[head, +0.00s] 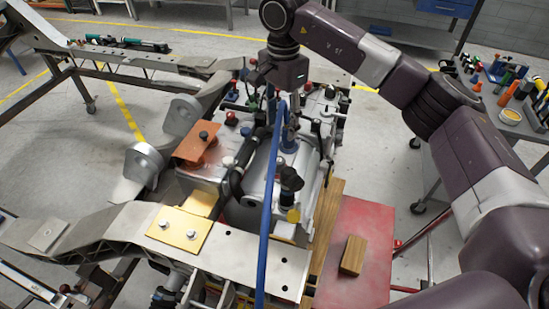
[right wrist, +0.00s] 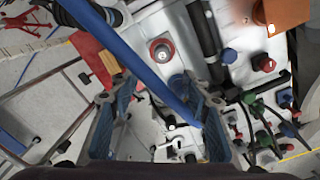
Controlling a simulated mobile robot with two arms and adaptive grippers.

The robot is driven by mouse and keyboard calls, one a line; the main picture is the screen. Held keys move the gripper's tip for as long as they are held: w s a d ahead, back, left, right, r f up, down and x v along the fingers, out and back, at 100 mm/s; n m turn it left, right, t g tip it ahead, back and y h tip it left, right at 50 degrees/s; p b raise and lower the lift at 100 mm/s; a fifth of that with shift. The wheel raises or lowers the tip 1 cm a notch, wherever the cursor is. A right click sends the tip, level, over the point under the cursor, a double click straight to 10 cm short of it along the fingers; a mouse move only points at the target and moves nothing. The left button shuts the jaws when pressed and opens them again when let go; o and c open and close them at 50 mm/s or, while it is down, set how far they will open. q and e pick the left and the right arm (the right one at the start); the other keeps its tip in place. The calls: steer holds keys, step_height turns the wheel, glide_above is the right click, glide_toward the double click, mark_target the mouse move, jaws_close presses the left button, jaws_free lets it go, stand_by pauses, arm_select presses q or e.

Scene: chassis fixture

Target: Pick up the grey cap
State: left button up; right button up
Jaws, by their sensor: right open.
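In the right wrist view a round cap with a grey top and a red ring around it (right wrist: 161,51) sits on the pale metal housing. It lies just beyond the fingertips of my right gripper (right wrist: 156,88), which is open with nothing clearly held between its fingers. In the head view my right gripper (head: 288,122) points down over the silver housing (head: 263,180). I cannot make out the grey cap there; the blue hose and gripper cover part of the housing. My left gripper is not in view.
A blue hose (head: 268,200) runs close past my right gripper. A black hose (head: 240,170), an orange plate (head: 200,145) and several coloured caps crowd the housing. A red plate (head: 365,225) bears a wooden block (head: 352,255). A tool cart (head: 515,115) stands at the right.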

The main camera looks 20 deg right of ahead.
steer(key=b, duration=0.4)
glide_above(279, 160)
steer(key=f, duration=0.4)
steer(key=shift+s+d+f, duration=0.1)
steer(key=shift+d+f, duration=0.15)
steer(key=shift+f, duration=0.05)
steer(key=shift+f+b, duration=0.35)
steer(key=shift+b, duration=0.1)
steer(key=shift+w+f+b, duration=0.2)
steer(key=shift+f+b, duration=0.2)
steer(key=shift+f, duration=0.2)
step_height(279, 160, down, 2)
steer(key=shift+s+f+p, duration=0.1)
steer(key=shift+f+p, duration=0.05)
steer(key=shift+p, duration=0.4)
steer(key=f, duration=0.1)
steer(key=f+p, duration=0.1)
steer(key=f, duration=0.1)
steer(key=f+p, duration=0.1)
steer(key=shift+a+f, duration=0.2)
steer(key=shift+a, duration=0.05)
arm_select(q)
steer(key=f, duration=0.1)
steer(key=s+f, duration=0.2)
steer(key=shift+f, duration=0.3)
arm_select(e)
steer(key=shift+f, duration=0.3)
steer(key=shift+c, duration=0.6)
steer(key=c, duration=0.7)
